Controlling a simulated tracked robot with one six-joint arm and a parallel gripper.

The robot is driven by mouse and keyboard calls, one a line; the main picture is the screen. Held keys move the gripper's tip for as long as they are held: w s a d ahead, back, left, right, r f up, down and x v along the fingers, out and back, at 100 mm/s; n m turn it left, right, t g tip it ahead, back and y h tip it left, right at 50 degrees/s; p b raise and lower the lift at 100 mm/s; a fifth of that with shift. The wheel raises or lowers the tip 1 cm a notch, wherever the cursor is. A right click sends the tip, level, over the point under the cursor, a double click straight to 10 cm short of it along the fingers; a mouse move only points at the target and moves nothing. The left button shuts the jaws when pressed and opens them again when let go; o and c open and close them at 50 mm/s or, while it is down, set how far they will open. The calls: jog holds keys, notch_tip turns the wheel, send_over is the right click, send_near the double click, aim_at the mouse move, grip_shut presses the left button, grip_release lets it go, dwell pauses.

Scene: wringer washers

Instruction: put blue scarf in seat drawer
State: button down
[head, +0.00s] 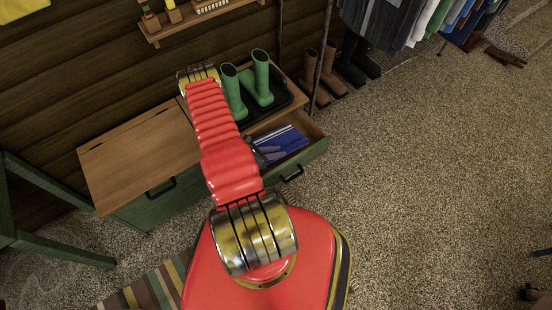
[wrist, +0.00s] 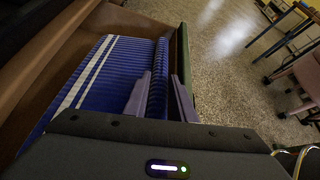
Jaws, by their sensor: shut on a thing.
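The blue scarf (head: 284,143) with white stripes lies inside the open seat drawer (head: 318,150) of the wooden-topped, green-fronted bench. In the wrist view the scarf (wrist: 100,75) lies flat over the drawer floor, with a raised fold near the drawer's front wall (wrist: 181,58). My gripper (wrist: 160,98) is down in the drawer, and its two grey fingers are shut on that fold. In the head view the gripper is mostly hidden behind my red arm, at the scarf's left end.
Green boots (head: 262,78) stand in a black tray (head: 284,100) on the bench top above the drawer. A second, closed drawer with a black handle (head: 160,187) is on the left. Brown boots (head: 327,65) stand beyond.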

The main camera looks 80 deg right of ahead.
jog(key=shift+f, duration=2)
jog(key=c, duration=1.8)
grip_release()
jog(key=shift+o, duration=0.2)
jog(key=shift+w+r, duration=0.1)
jog(key=v, duration=1.2)
